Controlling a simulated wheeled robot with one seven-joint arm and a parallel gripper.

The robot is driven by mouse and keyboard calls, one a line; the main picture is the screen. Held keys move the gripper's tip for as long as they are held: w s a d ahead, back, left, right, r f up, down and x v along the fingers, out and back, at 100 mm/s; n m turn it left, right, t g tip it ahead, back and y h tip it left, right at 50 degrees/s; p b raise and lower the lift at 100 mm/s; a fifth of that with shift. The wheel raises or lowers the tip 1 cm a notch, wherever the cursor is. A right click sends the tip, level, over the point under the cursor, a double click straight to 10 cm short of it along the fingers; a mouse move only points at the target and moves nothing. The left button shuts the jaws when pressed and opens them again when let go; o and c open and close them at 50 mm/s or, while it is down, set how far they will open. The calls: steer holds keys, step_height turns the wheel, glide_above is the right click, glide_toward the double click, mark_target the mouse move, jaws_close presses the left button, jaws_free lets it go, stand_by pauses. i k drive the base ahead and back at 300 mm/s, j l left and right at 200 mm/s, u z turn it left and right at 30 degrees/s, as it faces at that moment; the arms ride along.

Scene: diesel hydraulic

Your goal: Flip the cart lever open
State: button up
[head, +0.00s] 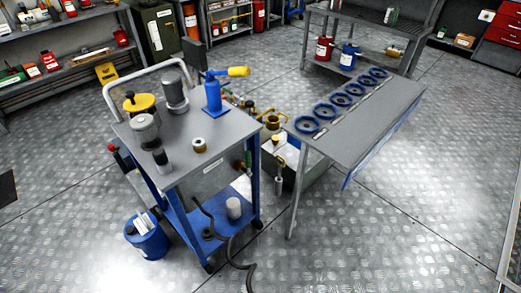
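The cart (228,128) has a grey top, a blue frame and a pale push handle at its back left. On its far right corner stands a blue upright fitting (212,95) with a lever (238,71). The lever's yellow grip points right, roughly level. A small red-tipped handle (114,149) sticks out at the cart's left side; I cannot tell which of the two is the cart lever. A yellow-topped part (139,102) and grey cylinders (175,93) also stand on the cart top. My gripper is not in view.
A grey table (365,125) with several blue rings stands right of the cart, with pipework (272,120) between them. A blue bucket (147,237) sits at the cart's front left. A black hose (225,245) hangs to the floor. The front right floor is clear.

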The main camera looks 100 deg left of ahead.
mark_target(247, 154)
steer(key=u, duration=2.45)
